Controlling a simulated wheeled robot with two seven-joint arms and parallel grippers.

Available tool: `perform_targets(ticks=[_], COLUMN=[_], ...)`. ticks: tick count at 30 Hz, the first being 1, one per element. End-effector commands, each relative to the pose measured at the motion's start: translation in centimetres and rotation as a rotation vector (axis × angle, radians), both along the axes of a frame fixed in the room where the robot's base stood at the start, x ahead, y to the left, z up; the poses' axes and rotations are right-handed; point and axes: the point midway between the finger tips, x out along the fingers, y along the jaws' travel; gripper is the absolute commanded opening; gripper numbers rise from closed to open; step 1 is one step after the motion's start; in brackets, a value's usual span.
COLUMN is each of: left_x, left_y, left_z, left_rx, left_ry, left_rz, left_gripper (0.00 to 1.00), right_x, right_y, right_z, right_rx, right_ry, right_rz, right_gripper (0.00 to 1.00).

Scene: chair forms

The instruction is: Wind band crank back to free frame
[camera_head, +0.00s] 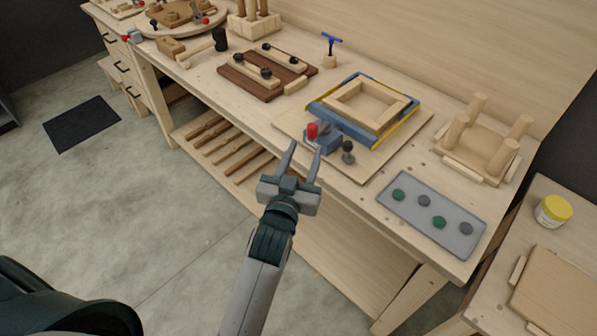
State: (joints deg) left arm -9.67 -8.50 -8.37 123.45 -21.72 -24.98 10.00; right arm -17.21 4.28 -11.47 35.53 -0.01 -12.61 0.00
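A light wooden square frame (352,103) lies on a board (378,163) on the workbench. A blue and yellow band (376,132) runs around the frame's outside. My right gripper does not show.
A grey tray (433,238) with several green and grey discs lies at the front right of the bench. An upturned stool form (484,150) stands behind it. A dark wooden jig (267,82) and a blue-handled tool (330,52) are farther left. A yellow-lidded jar (553,210) stands on the right table.

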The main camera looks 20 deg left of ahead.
Motion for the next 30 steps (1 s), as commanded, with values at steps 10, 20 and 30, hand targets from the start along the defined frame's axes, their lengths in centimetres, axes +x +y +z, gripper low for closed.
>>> perform_targets(ticks=[10,20,30], left_x=[-4.4,-4.7,-4.7], left_y=[-0.2,-0.2,0.5], left_z=[-0.1,0.0,-0.3], left_rx=[-0.001,-0.001,-0.100], left_ry=[0.000,0.000,-0.003], left_rz=[0.000,0.000,-0.018], left_gripper=[0.40,0.40,0.00], right_x=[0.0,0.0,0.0], right_y=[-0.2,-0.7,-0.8], right_z=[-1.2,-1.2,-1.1], right_rx=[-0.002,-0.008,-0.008], right_ry=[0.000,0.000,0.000], right_rz=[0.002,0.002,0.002], right_gripper=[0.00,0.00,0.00])
